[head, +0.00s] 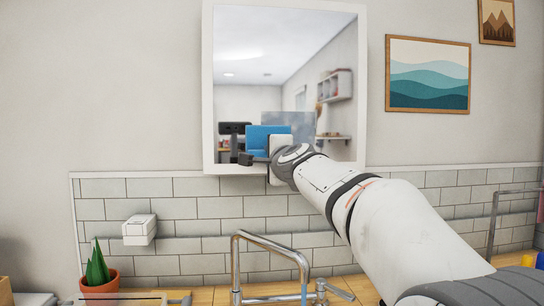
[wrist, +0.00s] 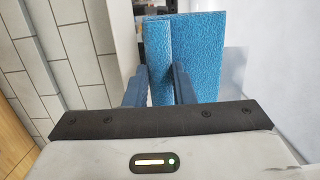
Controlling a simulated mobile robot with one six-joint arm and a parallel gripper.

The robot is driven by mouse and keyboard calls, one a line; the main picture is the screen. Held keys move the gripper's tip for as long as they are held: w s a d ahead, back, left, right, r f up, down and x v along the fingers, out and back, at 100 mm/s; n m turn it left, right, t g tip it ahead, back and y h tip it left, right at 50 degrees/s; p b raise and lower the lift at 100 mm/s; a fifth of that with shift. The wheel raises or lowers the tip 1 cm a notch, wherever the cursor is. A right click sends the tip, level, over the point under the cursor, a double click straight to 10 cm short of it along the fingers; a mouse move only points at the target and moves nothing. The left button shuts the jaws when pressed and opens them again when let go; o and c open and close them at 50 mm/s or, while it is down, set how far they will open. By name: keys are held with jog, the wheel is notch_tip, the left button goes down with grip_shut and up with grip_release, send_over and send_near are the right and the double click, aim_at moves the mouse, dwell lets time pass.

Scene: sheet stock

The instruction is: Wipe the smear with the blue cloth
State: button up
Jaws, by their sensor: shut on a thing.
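The blue cloth (head: 266,139) is held up at the lower part of the mirror. In the wrist view the cloth (wrist: 198,48) stands beyond the fingers as a textured blue sheet with a narrower strip on its left. My gripper (head: 257,158) is shut on the cloth; its fingers (wrist: 160,82) show in the wrist view. The smear (head: 297,122) looks like a pale grey hazy patch on the mirror glass, just above and right of the cloth and partly behind it. It also shows right of the cloth in the wrist view (wrist: 234,72). I cannot tell whether the cloth touches the glass.
The white-framed mirror (head: 208,90) hangs above a grey tiled backsplash (head: 200,210). A faucet (head: 240,262) rises below, a potted plant (head: 98,270) stands at lower left, and a white box (head: 139,229) is on the tiles. A wave picture (head: 428,74) hangs right.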

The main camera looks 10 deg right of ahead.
jog(key=shift+d, duration=0.1)
jog(key=shift+d+r+b, duration=0.3)
jog(key=shift+d+r, duration=0.25)
jog(key=shift+d, duration=1.25)
jog(key=shift+d+r+b, duration=0.25)
jog(key=shift+d+r, duration=0.35)
jog(key=shift+d, duration=1.2)
jog(key=shift+d+r+b, duration=0.3)
jog(key=shift+d+r, duration=0.25)
jog(key=shift+d, duration=1.25)
jog(key=a+p, duration=0.4)
jog(key=a, duration=0.7)
jog(key=shift+p, duration=0.3)
